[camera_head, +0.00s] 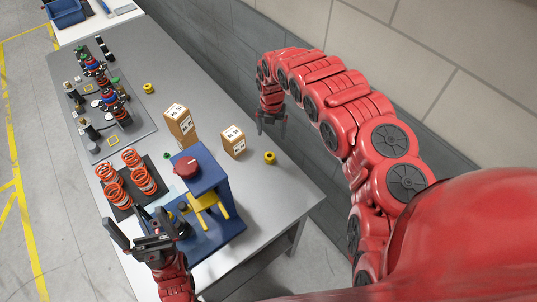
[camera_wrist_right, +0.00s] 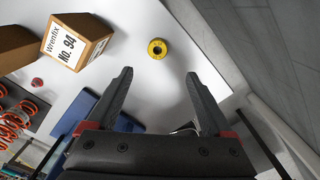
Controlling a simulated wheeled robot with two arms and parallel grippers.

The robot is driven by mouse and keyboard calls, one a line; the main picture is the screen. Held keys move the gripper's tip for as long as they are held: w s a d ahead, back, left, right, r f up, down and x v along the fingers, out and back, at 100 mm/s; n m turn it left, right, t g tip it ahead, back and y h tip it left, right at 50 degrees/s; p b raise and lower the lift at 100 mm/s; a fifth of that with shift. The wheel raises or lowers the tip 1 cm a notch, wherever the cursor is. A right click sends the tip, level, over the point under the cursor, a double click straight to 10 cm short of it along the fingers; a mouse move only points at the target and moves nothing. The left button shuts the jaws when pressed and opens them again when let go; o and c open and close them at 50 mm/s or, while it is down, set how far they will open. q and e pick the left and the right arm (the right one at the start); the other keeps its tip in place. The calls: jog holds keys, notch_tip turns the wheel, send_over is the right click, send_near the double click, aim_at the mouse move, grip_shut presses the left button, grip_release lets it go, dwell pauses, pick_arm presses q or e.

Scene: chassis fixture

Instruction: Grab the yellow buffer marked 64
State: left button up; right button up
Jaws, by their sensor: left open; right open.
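A small round yellow buffer (camera_head: 269,158) stands on the grey table beside a small cardboard box. A yellow buffer with a dark centre (camera_wrist_right: 157,48) shows in the right wrist view, apart from and beyond my open fingers. Another yellow buffer (camera_head: 149,88) stands farther back beside the dark mat. No marking is legible on either. My right gripper (camera_head: 272,121) is open and empty, near the wall side of the table; it also shows in the right wrist view (camera_wrist_right: 157,78). My left gripper (camera_head: 135,215) is open, near the front left, by the blue fixture.
A blue fixture (camera_head: 222,231) with a red knob and yellow part stands at the front. Cardboard boxes (camera_head: 180,122) (camera_head: 233,140) stand mid-table; one reads "No. 94" (camera_wrist_right: 72,45). Orange springs (camera_head: 133,159) and shock absorbers (camera_head: 114,106) occupy the left. The wall is at right.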

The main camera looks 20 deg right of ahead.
notch_tip(320, 180, down, 4)
jog(key=b, duration=0.3)
send_over(270, 154)
jog(key=f, duration=0.4)
jog(key=shift+s+f, duration=0.2)
jog(key=shift+f, duration=0.2)
jog(key=shift+s+f, duration=0.15)
jog(key=shift+a+f+b, duration=0.1)
jog(key=shift+f+b, duration=0.3)
jog(key=shift+b, duration=0.05)
notch_tip(270, 154, down, 4)
jog(key=shift+a+f+b, duration=0.1)
jog(key=shift+f+b, duration=0.05)
jog(key=shift+b, duration=0.9)
jog(key=shift+s+r, duration=0.1)
jog(key=shift+r, duration=0.1)
jog(key=shift+c, duration=1.3)
grip_shut()
